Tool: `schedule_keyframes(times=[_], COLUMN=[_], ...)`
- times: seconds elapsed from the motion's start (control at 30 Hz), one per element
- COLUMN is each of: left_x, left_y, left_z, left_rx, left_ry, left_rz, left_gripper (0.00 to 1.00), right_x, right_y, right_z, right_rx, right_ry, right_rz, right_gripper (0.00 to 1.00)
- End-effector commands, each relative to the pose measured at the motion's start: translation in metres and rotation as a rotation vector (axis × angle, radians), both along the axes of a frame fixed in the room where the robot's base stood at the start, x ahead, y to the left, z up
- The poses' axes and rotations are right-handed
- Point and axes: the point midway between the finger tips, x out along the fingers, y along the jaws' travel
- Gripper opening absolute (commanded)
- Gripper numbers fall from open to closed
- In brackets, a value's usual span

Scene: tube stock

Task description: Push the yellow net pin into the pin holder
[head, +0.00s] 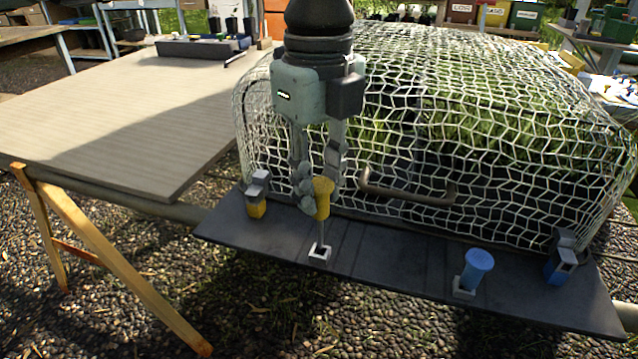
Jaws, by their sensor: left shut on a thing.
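My left gripper (318,197) points down over the dark board along the front of the net cover. It is shut on the yellow net pin (324,186). The pin is upright, with a yellow head and a thin grey shaft. The shaft's lower end is close to a white square bracket (319,253); I cannot tell whether it is inside it. A grey holder with a yellow base (257,206) stands on the board to the left, apart from the pin. My right gripper is not in view.
White netting (430,110) and a curved handle (405,195) lie behind the board. A bare wooden table (120,120) is at left.

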Motion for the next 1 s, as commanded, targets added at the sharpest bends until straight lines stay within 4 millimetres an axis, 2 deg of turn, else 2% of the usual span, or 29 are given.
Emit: schedule_keyframes(times=[1.0], left_x=[0.0], left_y=[0.0], left_z=[-0.003], left_rx=[0.001], left_ry=[-0.001], left_rz=[0.0], left_gripper=[0.05], right_x=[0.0], right_y=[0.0], right_z=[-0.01], right_rx=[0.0], right_ry=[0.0], right_rz=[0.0], right_gripper=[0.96])
